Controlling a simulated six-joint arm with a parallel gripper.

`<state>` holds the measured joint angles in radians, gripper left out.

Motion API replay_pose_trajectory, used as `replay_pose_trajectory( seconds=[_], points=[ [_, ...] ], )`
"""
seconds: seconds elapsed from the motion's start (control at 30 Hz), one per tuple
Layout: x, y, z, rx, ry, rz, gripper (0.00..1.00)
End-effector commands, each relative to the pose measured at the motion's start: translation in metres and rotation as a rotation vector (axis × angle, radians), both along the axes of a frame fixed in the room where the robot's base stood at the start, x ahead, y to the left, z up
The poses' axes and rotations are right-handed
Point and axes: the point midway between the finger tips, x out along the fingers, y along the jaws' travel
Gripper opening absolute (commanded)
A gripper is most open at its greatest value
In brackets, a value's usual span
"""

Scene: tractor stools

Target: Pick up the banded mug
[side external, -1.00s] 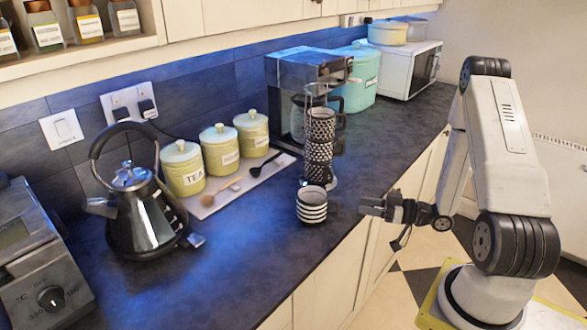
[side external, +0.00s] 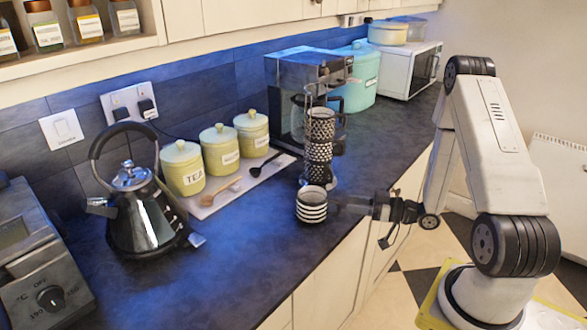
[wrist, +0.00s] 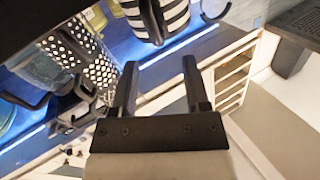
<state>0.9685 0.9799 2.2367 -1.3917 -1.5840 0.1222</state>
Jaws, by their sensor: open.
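The banded mug (side external: 311,204) has black and white stripes and stands upright on the dark worktop, near its front edge. It also shows at the top of the wrist view (wrist: 172,16), with a dark handle at its left side. My gripper (side external: 345,204) is just right of the mug in the side view, level with it. In the wrist view my gripper (wrist: 160,68) has two dark fingers spread apart with nothing between them. The mug lies beyond the fingertips, and the gap to it is hard to judge.
A wire rack of patterned mugs (side external: 319,150) stands right behind the banded mug. A coffee machine (side external: 290,85), a kettle (side external: 140,215) and several green canisters (side external: 220,150) stand farther back and left. The worktop (side external: 260,250) in front of the mug is clear.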

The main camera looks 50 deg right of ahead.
Motion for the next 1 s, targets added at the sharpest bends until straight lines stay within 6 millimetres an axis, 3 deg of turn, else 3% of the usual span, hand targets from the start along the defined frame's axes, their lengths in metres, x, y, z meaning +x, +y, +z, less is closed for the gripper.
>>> replay_pose_trajectory(
  seconds=[0.5,1.0],
  points=[
    [0.040,0.018,-0.002,-0.001,-0.001,0.003,0.60],
    [0.044,0.019,-0.002,0.000,0.000,0.001,0.60]
  ],
)
